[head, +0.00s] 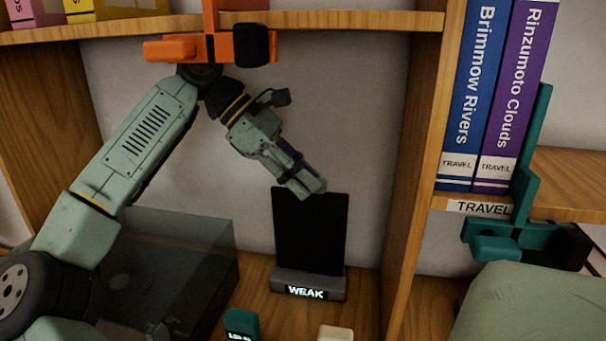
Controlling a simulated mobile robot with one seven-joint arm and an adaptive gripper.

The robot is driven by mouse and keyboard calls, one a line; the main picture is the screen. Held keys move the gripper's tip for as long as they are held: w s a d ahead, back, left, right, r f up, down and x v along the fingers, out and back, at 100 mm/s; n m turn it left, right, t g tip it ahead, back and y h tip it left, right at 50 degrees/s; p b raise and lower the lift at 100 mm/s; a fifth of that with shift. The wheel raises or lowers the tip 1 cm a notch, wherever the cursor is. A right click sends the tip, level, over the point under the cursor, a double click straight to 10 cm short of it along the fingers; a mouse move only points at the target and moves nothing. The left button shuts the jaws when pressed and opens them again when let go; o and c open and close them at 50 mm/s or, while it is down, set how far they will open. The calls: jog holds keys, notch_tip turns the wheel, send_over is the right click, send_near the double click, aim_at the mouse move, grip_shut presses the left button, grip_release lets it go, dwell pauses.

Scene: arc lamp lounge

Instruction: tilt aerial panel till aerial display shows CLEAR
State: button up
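The aerial panel (310,235) is a black, flat rectangle standing nearly upright on a dark grey base (283,279) in the shelf bay. The aerial display (305,292) on the base's front reads WEAK. My gripper (306,189) reaches down from the upper left, with its fingertips at the panel's top edge, overlapping it in the picture. I cannot tell whether they touch the panel or hang in front of it. The fingers look close together, but the gap between them is not clear.
A dark see-through box (185,262) stands left of the aerial. A teal block (241,324) and a cream block (335,333) lie in front. An orange bracket (210,47) hangs at the upper shelf. A wooden upright (415,160) bounds the right, with travel books (475,85) beyond.

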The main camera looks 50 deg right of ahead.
grip_shut()
dwell(0.3)
jog(key=a+b, duration=0.1)
jog(key=s+a+h+b, duration=0.1)
jog(key=a+b, duration=0.1)
jog(key=s+a+f+m+h+b, duration=0.1)
jog(key=b, duration=0.1)
jog(key=shift+s+a+t, duration=0.2)
jog(key=shift+a+t, duration=0.05)
jog(key=shift+t, duration=0.15)
jog(key=shift+o, duration=2)
grip_release()
